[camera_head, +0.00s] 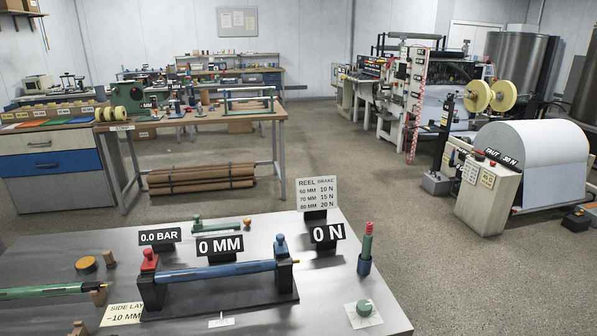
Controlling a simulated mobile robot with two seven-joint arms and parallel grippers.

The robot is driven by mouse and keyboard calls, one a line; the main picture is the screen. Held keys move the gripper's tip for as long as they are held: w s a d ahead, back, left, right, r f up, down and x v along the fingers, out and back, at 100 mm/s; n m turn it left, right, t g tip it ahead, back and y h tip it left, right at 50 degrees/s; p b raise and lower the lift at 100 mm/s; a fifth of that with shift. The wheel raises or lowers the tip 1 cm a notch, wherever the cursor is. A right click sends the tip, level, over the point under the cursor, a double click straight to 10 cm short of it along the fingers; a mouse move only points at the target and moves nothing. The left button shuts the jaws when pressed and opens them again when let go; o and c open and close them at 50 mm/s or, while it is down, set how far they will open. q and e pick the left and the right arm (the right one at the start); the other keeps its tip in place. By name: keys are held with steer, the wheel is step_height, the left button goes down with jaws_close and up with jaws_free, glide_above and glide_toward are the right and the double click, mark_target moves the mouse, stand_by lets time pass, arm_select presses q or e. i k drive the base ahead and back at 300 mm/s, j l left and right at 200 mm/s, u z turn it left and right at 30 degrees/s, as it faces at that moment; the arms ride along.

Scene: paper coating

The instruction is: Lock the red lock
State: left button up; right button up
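The red lock (149,261) sits on top of the left black stand of a fixture on the near metal table. A blue shaft (218,271) lies across the fixture between its two stands. A blue lock (281,247) sits on top of the right stand. The black base plate (222,296) lies under them. From this view I cannot tell whether either lock is locked. Neither of my grippers shows in the head view.
Workbenches and a paper machine (410,95) stand behind.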

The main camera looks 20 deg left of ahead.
mark_target(149, 263)
steer(key=u, duration=1.6)
steer(key=i+j+u, duration=0.15)
steer(key=i+j, duration=0.1)
steer(key=j, duration=0.05)
